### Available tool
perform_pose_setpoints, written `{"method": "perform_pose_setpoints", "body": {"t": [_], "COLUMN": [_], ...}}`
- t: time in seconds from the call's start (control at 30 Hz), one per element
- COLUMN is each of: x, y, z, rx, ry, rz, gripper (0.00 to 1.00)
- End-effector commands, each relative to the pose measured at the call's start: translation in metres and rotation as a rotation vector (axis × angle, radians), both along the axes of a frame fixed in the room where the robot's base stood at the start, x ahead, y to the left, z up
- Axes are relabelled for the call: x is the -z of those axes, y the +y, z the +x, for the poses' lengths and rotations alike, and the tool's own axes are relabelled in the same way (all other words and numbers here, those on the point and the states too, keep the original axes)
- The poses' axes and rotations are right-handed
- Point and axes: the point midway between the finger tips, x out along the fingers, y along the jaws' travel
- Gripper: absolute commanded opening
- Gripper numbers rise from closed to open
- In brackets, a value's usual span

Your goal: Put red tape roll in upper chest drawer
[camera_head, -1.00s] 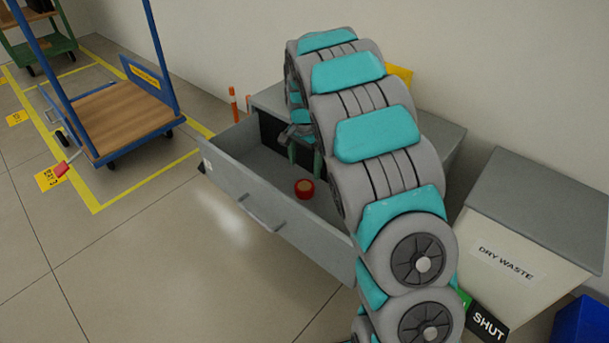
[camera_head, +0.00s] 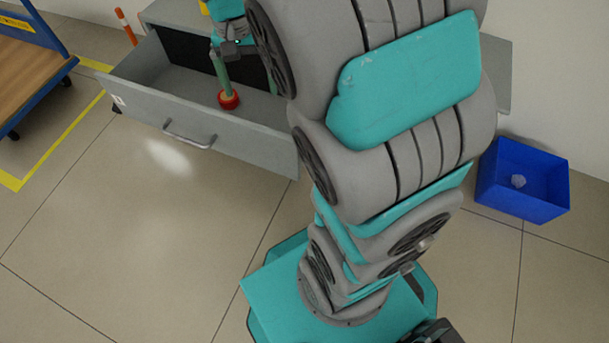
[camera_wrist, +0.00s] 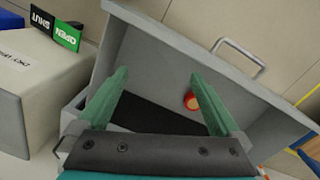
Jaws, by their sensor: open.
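The red tape roll (camera_head: 229,100) lies on the floor of the pulled-out grey drawer (camera_head: 240,146), behind its front panel. It also shows in the wrist view (camera_wrist: 191,101), close beside the right finger. My gripper (camera_head: 248,86) is over the drawer, pointing down, with its green fingers apart and nothing held between them. In the head view one fingertip overlaps the roll; I cannot tell whether they touch. In the wrist view the gripper (camera_wrist: 160,75) spans the drawer's dark inner back area, and the roll is not centred between the fingers.
A blue bin (camera_head: 522,182) with a pale item stands at the right. A blue cart (camera_head: 25,75) and an orange post (camera_head: 125,27) are at the left. The wrist view shows a pale waste bin (camera_wrist: 45,95) with an OPEN/SHUT sign (camera_wrist: 58,30). Floor before the drawer is clear.

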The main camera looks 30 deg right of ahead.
Motion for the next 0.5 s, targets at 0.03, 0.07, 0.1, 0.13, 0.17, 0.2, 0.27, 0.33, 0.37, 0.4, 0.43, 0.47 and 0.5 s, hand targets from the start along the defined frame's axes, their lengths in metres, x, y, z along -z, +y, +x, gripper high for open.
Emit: {"method": "perform_pose_setpoints", "body": {"t": [0.03, 0.07, 0.1, 0.13, 0.17, 0.2, 0.27, 0.33, 0.37, 0.4, 0.43, 0.47, 0.5], "x": [-0.005, -0.007, -0.008, -0.009, -0.01, -0.01, -0.01, -0.008, -0.007, -0.005, -0.004, -0.002, 0.0], "y": [0.001, 0.002, 0.003, 0.004, 0.005, 0.007, 0.008, 0.011, 0.012, 0.013, 0.013, 0.014, 0.015], "z": [-0.022, -0.033, -0.05, -0.063, -0.074, -0.091, -0.116, -0.145, -0.156, -0.17, -0.181, -0.191, -0.202], "rx": [-0.038, -0.063, -0.096, -0.122, -0.15, -0.186, -0.241, -0.307, -0.335, -0.372, -0.398, -0.422, -0.452], "ry": [0.003, 0.007, 0.016, 0.019, 0.022, 0.03, 0.039, 0.049, 0.055, 0.059, 0.063, 0.069, 0.072], "rz": [0.004, 0.007, 0.012, 0.017, 0.021, 0.027, 0.035, 0.046, 0.05, 0.055, 0.059, 0.063, 0.068], "gripper": [1.0, 1.0, 1.0, 1.0, 1.0, 1.0, 1.0, 1.0, 1.0, 1.0, 1.0, 1.0, 1.0]}}
